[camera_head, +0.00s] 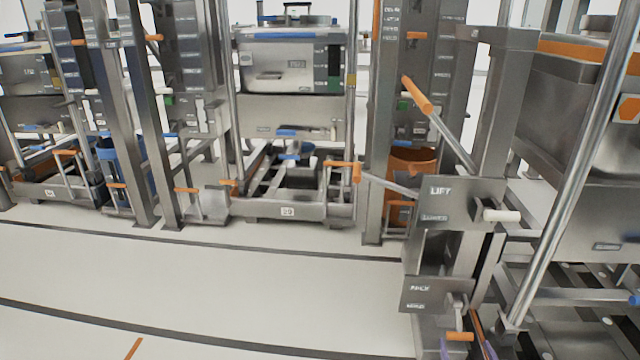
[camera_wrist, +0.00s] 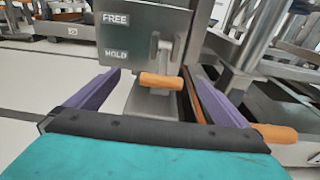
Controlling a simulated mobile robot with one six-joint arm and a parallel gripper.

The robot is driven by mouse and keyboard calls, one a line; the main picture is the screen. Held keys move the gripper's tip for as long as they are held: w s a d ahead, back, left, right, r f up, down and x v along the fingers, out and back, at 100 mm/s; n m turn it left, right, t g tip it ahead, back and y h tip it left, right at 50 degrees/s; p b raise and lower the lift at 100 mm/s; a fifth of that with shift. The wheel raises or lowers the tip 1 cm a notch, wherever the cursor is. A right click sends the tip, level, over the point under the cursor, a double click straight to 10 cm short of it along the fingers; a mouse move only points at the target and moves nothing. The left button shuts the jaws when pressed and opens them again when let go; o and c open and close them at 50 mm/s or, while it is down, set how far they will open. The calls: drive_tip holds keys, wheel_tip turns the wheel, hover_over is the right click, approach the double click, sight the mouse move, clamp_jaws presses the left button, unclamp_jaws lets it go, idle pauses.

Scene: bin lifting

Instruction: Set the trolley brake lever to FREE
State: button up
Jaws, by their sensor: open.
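The brake plate (camera_wrist: 138,32) carries the label FREE at the top and HOLD below it. Its lever has an orange handle (camera_wrist: 161,80) that sits low, just under the height of HOLD. My gripper (camera_wrist: 153,71) is open, with one purple finger on each side of the handle and a visible gap to both; the handle is not gripped. In the head view the same plate (camera_head: 428,294) is at the lower right, its labels blurred, with the orange handle (camera_head: 459,337) below. Only a little of my purple fingers shows there, at the bottom edge.
A LIFT plate (camera_head: 440,199) with a pale handle (camera_head: 501,216) stands above the brake plate. A long orange-tipped lever (camera_head: 417,95) slants over it. A second orange handle (camera_wrist: 277,134) lies right of my right finger. The floor (camera_head: 200,290) on the left is clear.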

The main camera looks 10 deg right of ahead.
drive_tip(key=w+a+r+n+y+p, duration=0.2)
drive_tip(key=w+a+r+y+p, duration=0.15)
drive_tip(key=a, duration=0.35)
drive_tip(key=w+a+r+n+y+p, duration=0.25)
drive_tip(key=a+p, duration=0.25)
drive_tip(key=a, duration=0.3)
drive_tip(key=w+a+r+n+y+p, duration=0.2)
drive_tip(key=w+a+r+p, duration=0.2)
drive_tip(key=a, duration=0.3)
drive_tip(key=s+a+r+n+g+y+p, duration=0.1)
drive_tip(key=s+a+n+g+y+p, duration=0.25)
drive_tip(key=a, duration=0.75)
drive_tip(key=s+a+r+n+g+y+p, duration=0.1)
drive_tip(key=a+n+g+y+p, duration=0.2)
drive_tip(key=a+n+p, duration=0.55)
drive_tip(key=s+a+f+n+g+h+p, duration=0.1)
drive_tip(key=s+a+n+g+p, duration=0.3)
drive_tip(key=s+a+n+g, duration=0.9)
drive_tip(key=s+d+f+n+g+h+p, duration=0.1)
drive_tip(key=s+d+f+n+h, duration=0.1)
drive_tip(key=s+d+n+h, duration=0.6)
drive_tip(key=s+d, duration=0.5)
drive_tip(key=d, duration=0.2)
drive_tip(key=shift+g, duration=0.35)
